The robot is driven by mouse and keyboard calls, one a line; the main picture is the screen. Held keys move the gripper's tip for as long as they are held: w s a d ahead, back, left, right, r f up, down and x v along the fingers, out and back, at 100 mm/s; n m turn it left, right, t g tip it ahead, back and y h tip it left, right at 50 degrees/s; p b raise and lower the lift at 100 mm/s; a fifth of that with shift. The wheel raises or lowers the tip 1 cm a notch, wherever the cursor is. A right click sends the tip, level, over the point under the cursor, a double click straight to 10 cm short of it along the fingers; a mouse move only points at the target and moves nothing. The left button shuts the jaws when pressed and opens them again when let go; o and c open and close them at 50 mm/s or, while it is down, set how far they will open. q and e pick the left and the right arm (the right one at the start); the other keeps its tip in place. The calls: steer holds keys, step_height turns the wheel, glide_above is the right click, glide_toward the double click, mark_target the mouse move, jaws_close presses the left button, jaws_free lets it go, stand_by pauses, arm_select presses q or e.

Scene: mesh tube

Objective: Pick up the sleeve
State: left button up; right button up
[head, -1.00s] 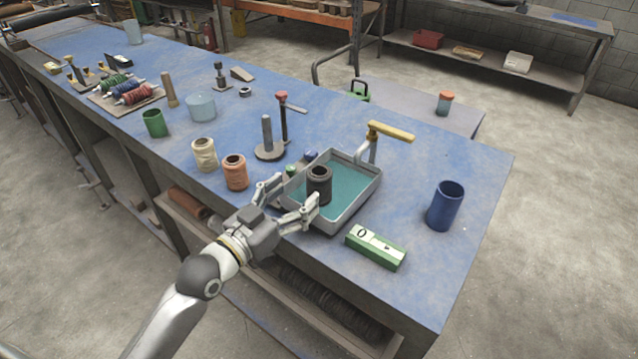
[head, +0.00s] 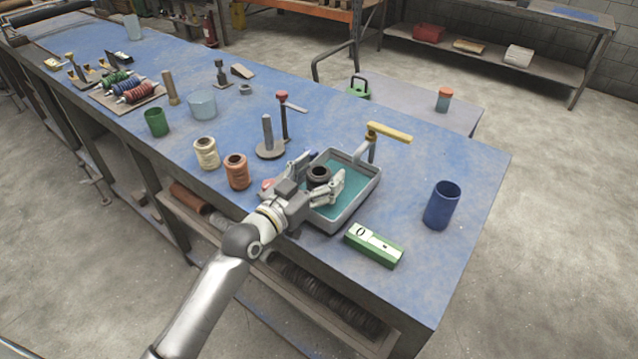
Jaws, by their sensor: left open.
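The sleeve looks to be the dark, hollow cylinder (head: 318,175) standing upright in the grey tray (head: 352,212) with a teal floor. Its round open top shows; its lower part is hidden behind my gripper. My left gripper (head: 318,178) is open, with one finger on the left of the sleeve and the other on its right front. I cannot tell whether either finger touches it. My right gripper is out of view.
A crank with a yellow handle (head: 388,132) rises behind the tray. A green box (head: 373,246) and a blue cup (head: 441,206) stand to the right. Cream (head: 206,153) and orange (head: 237,172) spools and a grey post on a round base (head: 269,140) stand to the left.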

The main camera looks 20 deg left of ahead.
arm_select(q)
steer(key=shift+c, duration=0.5)
steer(key=c, duration=1.1)
steer(key=shift+r, duration=0.1)
